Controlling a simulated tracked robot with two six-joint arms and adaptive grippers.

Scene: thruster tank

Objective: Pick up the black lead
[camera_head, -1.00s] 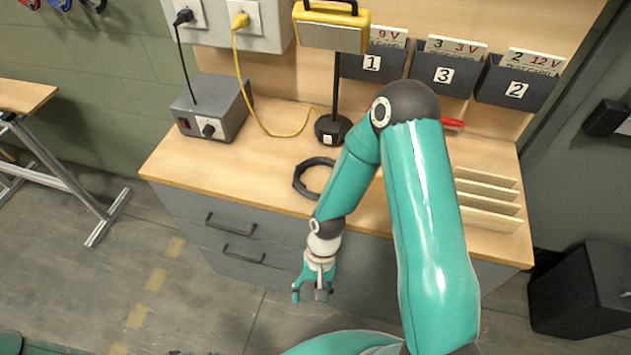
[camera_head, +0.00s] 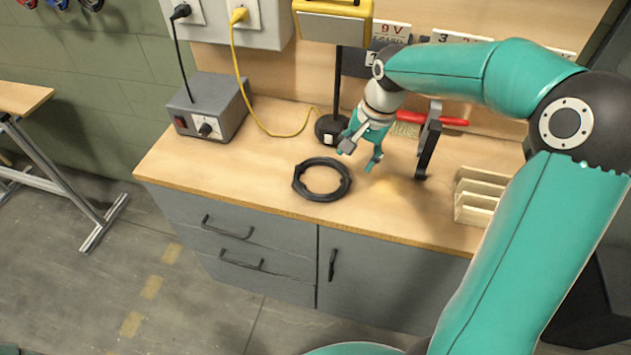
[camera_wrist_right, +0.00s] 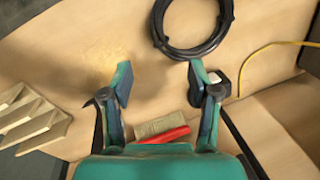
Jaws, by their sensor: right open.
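A coiled black lead (camera_head: 320,196) lies flat as a ring on the wooden bench top, left of centre near the front edge. In the right wrist view the coil (camera_wrist_right: 190,52) is at the top, ahead of the fingers and to the right. My right gripper (camera_head: 360,156) is above the bench, to the upper right of the coil and apart from it. Its two fingers (camera_wrist_right: 159,80) are spread with nothing between the tips. My left gripper is not in view.
A lamp stand (camera_head: 332,128) stands behind the coil. The bench around the coil's front is clear.

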